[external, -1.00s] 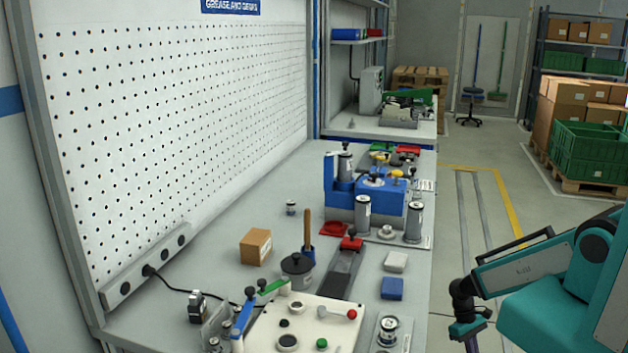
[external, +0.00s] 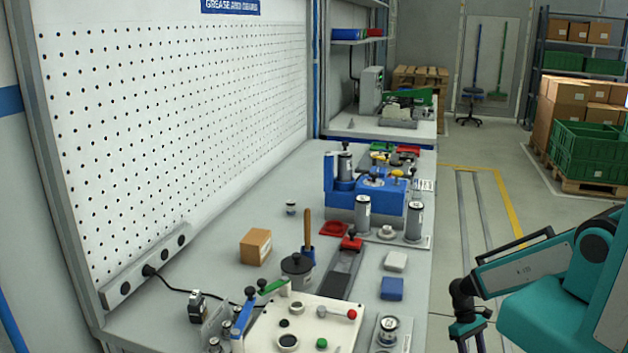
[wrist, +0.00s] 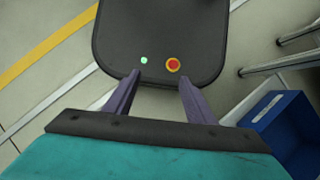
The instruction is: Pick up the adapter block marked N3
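No marking N3 is readable in either view, so I cannot tell which part is the adapter block. Candidates on the bench include a blue block (external: 392,288) and a whitish block (external: 396,261) near its right edge. Several labelled grey and black cylinders, such as one in front of the blue fixture (external: 363,214), also stand there. My gripper (external: 469,342) hangs right of the bench, beyond its edge, pointing down. In the wrist view my gripper (wrist: 160,80) has its two purple-grey fingers apart with nothing between them.
The grey bench (external: 225,230) runs along a white pegboard (external: 180,120). A blue fixture (external: 380,199), a cardboard box (external: 255,247) and a white plate (external: 315,312) stand on it. A blue bin (wrist: 285,125) shows at right in the wrist view. The floor right of the bench is open.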

